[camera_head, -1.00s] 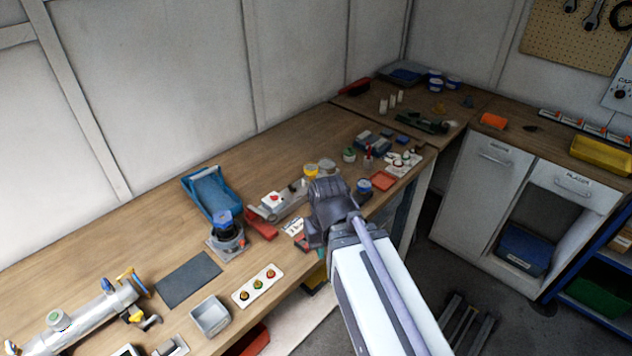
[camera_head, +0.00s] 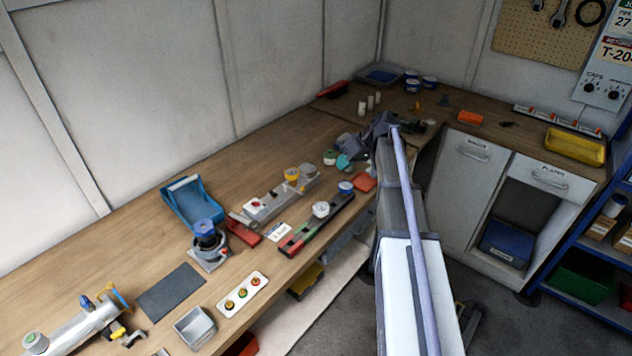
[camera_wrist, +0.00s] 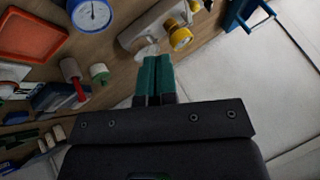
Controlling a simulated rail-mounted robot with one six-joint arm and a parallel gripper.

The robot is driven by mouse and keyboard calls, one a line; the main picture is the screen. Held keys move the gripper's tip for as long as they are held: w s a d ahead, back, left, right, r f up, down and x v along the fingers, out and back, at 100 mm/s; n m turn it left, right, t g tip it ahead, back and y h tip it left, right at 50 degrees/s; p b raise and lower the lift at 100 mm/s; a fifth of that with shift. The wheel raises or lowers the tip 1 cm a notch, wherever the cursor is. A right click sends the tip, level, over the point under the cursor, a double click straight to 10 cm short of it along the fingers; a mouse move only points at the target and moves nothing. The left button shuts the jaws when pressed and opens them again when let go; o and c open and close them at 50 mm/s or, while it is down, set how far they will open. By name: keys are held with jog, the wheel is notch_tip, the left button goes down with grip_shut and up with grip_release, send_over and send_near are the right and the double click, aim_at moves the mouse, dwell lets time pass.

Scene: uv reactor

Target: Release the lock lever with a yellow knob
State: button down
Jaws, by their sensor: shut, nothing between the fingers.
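My gripper (camera_head: 343,162) is over the far part of the bench, beyond the grey fixture, its teal fingers together and empty. The closed fingertips also show in the wrist view (camera_wrist: 154,68). A yellow round knob or cap (camera_head: 291,174) sits on the long grey fixture (camera_head: 270,200); it shows in the wrist view (camera_wrist: 180,38) just beyond the fingertips and to the right, apart from them. A metal cylinder (camera_head: 75,328) at the lower left also bears yellow parts (camera_head: 120,297). I cannot tell which yellow part is the lock lever's knob.
A dark rail with a white round gauge (camera_head: 321,209) lies along the bench front. A blue-topped pump (camera_head: 207,238), a blue tray (camera_head: 193,203) and a button panel (camera_head: 241,291) stand left. An orange tray (camera_head: 363,182) is near my gripper. A dark mat (camera_head: 171,291) is bare.

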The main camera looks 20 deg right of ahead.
jog(key=b+x, duration=0.4)
jog(key=x, duration=0.1)
jog(key=b+x, duration=0.4)
jog(key=x, duration=0.1)
jog(key=shift+s+d+f, duration=0.2)
jog(key=shift+d, duration=0.05)
jog(key=shift+s+a+r+p, duration=0.1)
jog(key=shift+a+r+p, duration=0.05)
jog(key=shift+a, duration=0.95)
jog(key=shift+a+r+p, duration=0.1)
jog(key=shift+a+p, duration=0.05)
jog(key=shift+a, duration=0.95)
